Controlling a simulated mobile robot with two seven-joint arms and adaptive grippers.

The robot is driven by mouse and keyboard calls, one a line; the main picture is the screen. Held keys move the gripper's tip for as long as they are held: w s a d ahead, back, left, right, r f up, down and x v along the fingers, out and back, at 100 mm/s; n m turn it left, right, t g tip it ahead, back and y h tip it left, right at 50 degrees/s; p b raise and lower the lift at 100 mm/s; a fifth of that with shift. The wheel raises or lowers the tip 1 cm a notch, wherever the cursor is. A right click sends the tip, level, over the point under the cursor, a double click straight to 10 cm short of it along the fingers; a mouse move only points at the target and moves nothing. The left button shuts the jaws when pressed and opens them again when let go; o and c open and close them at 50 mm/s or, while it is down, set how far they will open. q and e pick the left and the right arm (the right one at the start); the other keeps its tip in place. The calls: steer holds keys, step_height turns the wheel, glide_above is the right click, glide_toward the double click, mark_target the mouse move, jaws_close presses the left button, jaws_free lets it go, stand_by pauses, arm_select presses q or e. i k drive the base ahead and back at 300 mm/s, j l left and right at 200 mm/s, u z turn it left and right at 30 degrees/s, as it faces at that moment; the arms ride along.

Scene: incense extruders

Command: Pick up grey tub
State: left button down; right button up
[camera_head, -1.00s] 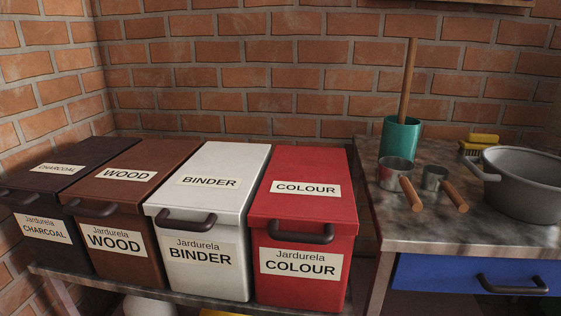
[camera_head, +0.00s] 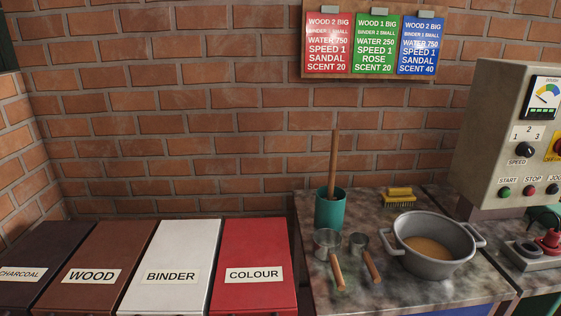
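The grey tub (camera_head: 433,266) is a round metal pot with two side handles. It stands upright on the stone-topped bench (camera_head: 330,288) at the lower right of the head view. Brown-yellow material lies in its bottom. Its left handle is near a small metal scoop, and its right handle points toward the control machine. Neither of my grippers shows in the view.
Two metal scoops with wooden handles, a larger one (camera_head: 326,244) and a smaller one (camera_head: 359,244), lie left of the tub. A green pot (camera_head: 330,211) holding a wooden stick and a yellow brush (camera_head: 398,198) stand behind. A control machine (camera_head: 505,130) is at right; lidded bins (camera_head: 172,262) are at left.

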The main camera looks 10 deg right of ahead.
mark_target(430, 245)
steer(key=l+z, duration=0.1)
steer(key=z, duration=0.3)
steer(key=l+z, duration=0.1)
steer(key=z, duration=0.35)
steer(key=l+z, duration=0.1)
steer(key=z, duration=0.3)
steer(key=i, duration=0.05)
